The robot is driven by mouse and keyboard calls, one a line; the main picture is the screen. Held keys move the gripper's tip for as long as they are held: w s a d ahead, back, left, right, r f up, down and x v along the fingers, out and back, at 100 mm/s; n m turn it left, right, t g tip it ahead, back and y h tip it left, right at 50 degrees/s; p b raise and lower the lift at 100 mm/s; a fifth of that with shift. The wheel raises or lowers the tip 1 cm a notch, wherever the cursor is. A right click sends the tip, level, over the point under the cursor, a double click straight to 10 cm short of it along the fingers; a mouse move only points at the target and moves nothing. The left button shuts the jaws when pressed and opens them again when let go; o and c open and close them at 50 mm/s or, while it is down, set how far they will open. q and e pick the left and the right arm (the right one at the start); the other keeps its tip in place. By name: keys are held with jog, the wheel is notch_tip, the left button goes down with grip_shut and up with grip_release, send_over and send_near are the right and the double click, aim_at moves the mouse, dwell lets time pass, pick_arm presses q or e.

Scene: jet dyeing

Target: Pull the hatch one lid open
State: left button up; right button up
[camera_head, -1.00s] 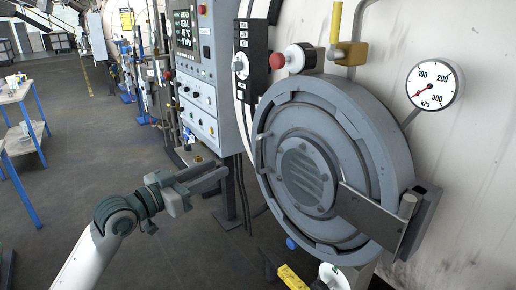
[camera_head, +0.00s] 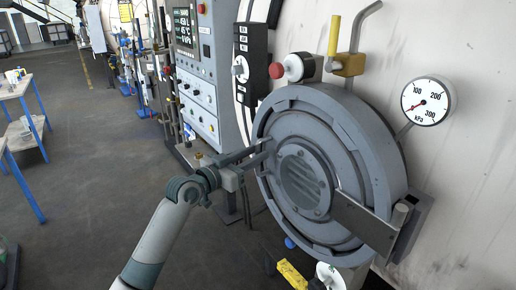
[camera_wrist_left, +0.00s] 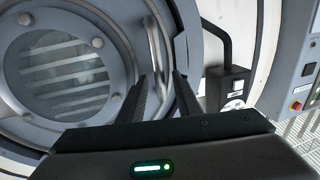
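The hatch one lid (camera_head: 330,150) is a large round grey disc with a slatted round plate at its middle and a bracket at its right. It looks shut against the pale vessel wall. My left gripper (camera_head: 262,152) is at the lid's left rim. In the left wrist view the left gripper (camera_wrist_left: 160,78) is open, its two dark fingers apart at the rim of the lid (camera_wrist_left: 60,65). A curved grey bar (camera_wrist_left: 168,40) on the lid's edge runs down towards the gap between the fingers; contact is unclear. My right gripper is out of view.
A grey control panel (camera_head: 195,75) with a screen stands left of the lid. A red knob (camera_head: 277,71), yellow valve (camera_head: 349,63) and pressure gauge (camera_head: 428,101) sit above and right. A blue-legged table (camera_head: 14,90) stands far left. The floor between is clear.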

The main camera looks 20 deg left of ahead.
pick_arm(q)
jog(key=shift+x, duration=0.95)
grip_shut()
jog(key=shift+s+a, duration=0.1)
